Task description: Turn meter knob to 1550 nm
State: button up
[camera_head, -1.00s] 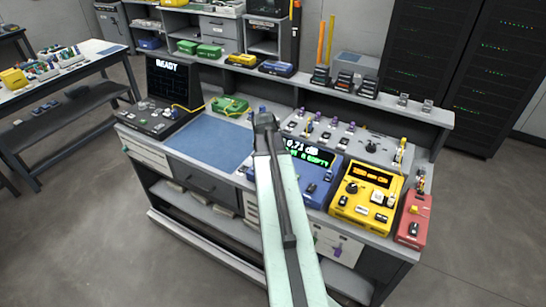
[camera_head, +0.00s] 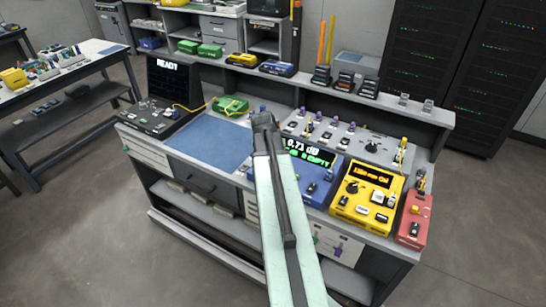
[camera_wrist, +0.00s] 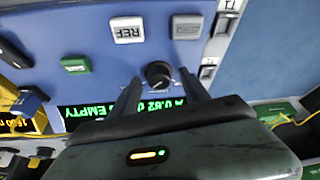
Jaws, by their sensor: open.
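The blue meter (camera_head: 318,187) stands on the bench behind my arm, its lit display (camera_head: 309,153) reading about 0.71 dB with a line ending in EMPTY. The wrist view shows the meter's face (camera_wrist: 75,25) upside down, with the black round knob (camera_wrist: 158,74) beside the green-text display. My gripper (camera_wrist: 161,78) is open, with one dark finger on each side of the knob. I cannot tell whether the fingers touch it. The knob's setting is not readable. In the head view my arm hides the knob and the fingers.
A yellow unit (camera_head: 367,196) with an orange display stands right of the meter, and a red unit (camera_head: 414,219) is beyond it. On the meter's face are a white REF button (camera_wrist: 127,30), a grey button (camera_wrist: 188,26) and a green button (camera_wrist: 76,65). A blue mat (camera_head: 208,146) lies clear at left.

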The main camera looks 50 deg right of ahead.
jog(key=p+v, duration=0.7)
jog(key=shift+a+r, duration=0.15)
jog(key=shift+r, duration=0.2)
